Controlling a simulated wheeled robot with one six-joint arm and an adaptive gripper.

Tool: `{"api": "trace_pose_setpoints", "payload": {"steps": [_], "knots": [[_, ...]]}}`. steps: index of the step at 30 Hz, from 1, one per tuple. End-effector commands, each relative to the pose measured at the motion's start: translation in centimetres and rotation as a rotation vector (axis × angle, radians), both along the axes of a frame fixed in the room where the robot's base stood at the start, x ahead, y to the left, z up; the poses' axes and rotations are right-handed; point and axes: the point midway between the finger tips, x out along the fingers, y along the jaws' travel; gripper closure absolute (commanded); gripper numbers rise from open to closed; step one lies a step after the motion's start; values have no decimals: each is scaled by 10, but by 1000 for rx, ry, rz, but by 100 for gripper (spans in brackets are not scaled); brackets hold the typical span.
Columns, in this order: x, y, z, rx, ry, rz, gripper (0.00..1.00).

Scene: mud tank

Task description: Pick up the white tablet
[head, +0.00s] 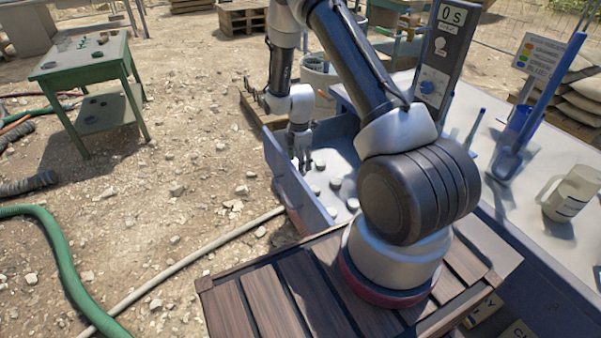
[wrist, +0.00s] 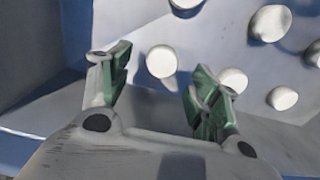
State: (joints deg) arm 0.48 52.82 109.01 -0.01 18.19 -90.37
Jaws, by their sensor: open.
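Several round white tablets lie spread out in a blue-grey tray (head: 315,209). In the wrist view one white tablet (wrist: 161,61) shows beyond and between my fingertips, and another (wrist: 233,80) lies just past the right finger. More tablets lie at the right, and one is cut by the top edge. In the head view a tablet (head: 335,183) lies on the tray floor. My gripper (wrist: 160,82) is open with nothing between its green-padded fingers. In the head view my gripper (head: 300,150) points down inside the tray's left end; its exact height cannot be told.
The tray's raised walls stand close around my gripper. A green table (head: 85,60) stands far left. Stony ground lies between.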

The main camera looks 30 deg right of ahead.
Motion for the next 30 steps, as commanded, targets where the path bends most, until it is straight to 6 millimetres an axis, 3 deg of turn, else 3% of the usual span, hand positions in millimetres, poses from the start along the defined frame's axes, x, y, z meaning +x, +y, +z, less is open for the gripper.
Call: {"api": "trace_pose_setpoints", "payload": {"steps": [6, 15, 23, 30], "knots": [[-2, -2, -32, 0, 1, -1, 38], [-2, -2, -38, 0, 0, -1, 38], [-2, -2, -37, 0, 0, -2, 85], [-2, -2, -37, 0, 0, -2, 87]]}}
